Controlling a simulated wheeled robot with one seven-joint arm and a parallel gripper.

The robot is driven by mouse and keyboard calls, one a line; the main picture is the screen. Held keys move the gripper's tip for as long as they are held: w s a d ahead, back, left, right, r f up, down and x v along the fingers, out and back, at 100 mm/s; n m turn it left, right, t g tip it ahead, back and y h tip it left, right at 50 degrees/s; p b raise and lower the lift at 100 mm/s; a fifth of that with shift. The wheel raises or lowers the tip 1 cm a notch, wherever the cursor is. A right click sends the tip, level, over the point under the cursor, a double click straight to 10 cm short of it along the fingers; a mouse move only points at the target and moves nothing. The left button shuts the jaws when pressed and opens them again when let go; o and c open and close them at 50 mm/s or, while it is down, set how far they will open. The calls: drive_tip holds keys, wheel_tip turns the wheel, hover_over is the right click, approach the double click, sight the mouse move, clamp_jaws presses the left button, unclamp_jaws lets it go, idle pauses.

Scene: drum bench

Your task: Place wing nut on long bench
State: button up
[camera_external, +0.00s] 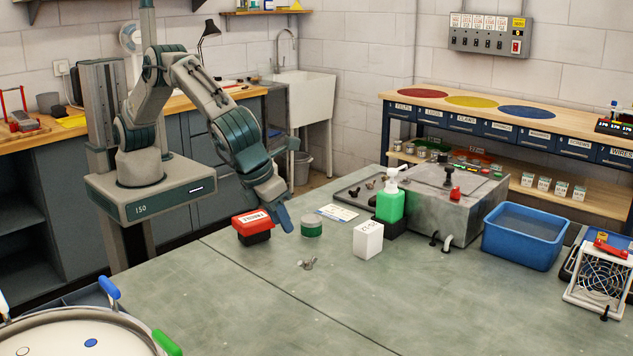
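A small metallic piece (308,264) that looks like a wing nut lies on the grey-green table (310,320), right of the seam; its shape is too small to be sure. My gripper (283,215) points downward above the table, beside a red and black labelled box (253,226) and left of a green round tin (312,226). It is apart from the metallic piece, which lies nearer the camera. I cannot tell whether its fingers are open or shut. A long wooden-topped bench (560,124) with coloured discs and labelled drawers stands along the right wall; I cannot tell if it is the named one.
A white box (368,239), a green pump bottle (391,203), a grey metal box (440,200), a blue tub (524,235) and a white fan frame (598,278) crowd the table's back and right. A drum (60,335) fills the lower left. The table's front middle is clear.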

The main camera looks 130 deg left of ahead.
drive_tip(key=s+a+r+n+h, duration=0.1)
drive_tip(key=s+r+n, duration=0.3)
drive_tip(key=s+r, duration=0.4)
drive_tip(key=s+a+r+n+h, duration=0.1)
drive_tip(key=s+r+n, duration=0.4)
drive_tip(key=s, duration=0.5)
drive_tip(key=s+f+n+t+h, duration=0.2)
drive_tip(key=s+n, duration=0.9)
drive_tip(key=s, duration=1.4)
drive_tip(key=shift+f, duration=0.4)
drive_tip(key=o, duration=0.9)
drive_tip(key=shift+s+a+f+n, duration=0.1)
drive_tip(key=shift+s+f+n, duration=0.15)
drive_tip(key=shift+s+n, duration=0.15)
drive_tip(key=shift+w, duration=0.1)
